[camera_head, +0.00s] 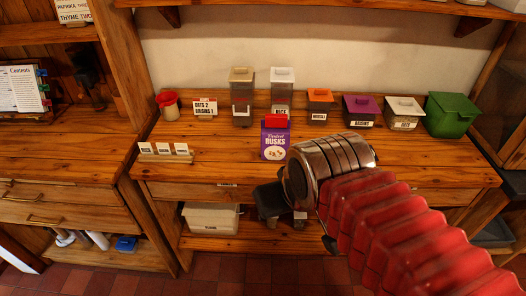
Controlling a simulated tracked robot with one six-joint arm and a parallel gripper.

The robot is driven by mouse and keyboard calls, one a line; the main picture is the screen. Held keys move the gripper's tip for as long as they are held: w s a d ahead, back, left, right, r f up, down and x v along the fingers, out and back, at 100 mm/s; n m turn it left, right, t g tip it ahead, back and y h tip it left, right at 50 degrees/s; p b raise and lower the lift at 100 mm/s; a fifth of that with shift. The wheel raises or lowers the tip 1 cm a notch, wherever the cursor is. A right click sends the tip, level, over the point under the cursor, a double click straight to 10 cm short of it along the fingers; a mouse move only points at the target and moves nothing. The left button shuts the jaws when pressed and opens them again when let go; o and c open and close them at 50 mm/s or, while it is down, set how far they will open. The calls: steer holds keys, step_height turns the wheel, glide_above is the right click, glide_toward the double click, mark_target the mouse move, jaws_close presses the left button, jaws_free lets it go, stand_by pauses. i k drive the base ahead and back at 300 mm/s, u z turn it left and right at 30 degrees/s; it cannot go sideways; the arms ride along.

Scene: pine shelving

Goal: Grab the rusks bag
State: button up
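The rusks bag (275,141) is purple with a red top and a white label reading RUSKS. It stands upright near the front edge of the pine worktop (220,160), around the middle of the view. My gripper (270,200) is dark and shows at the end of my red-sleeved arm, below the bag in the picture and in front of the worktop's edge. It appears apart from the bag. Its fingers are dark and partly hidden by my wrist, so I cannot tell whether they are open or shut.
Behind the bag stand clear containers (242,98), an orange-lidded box (320,100), a purple-lidded box (361,110) and a green box (451,114). A row of small cards (164,152) is at left. The worktop left of the bag is mostly clear.

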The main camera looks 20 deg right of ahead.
mark_target(275, 142)
steer(key=u, duration=0.35)
steer(key=k, duration=0.5)
steer(key=u, duration=0.85)
steer(key=k, duration=0.65)
steer(key=u, duration=0.6)
steer(key=i, duration=1.3)
steer(key=z, duration=0.9)
steer(key=i, duration=0.85)
steer(key=z, duration=0.55)
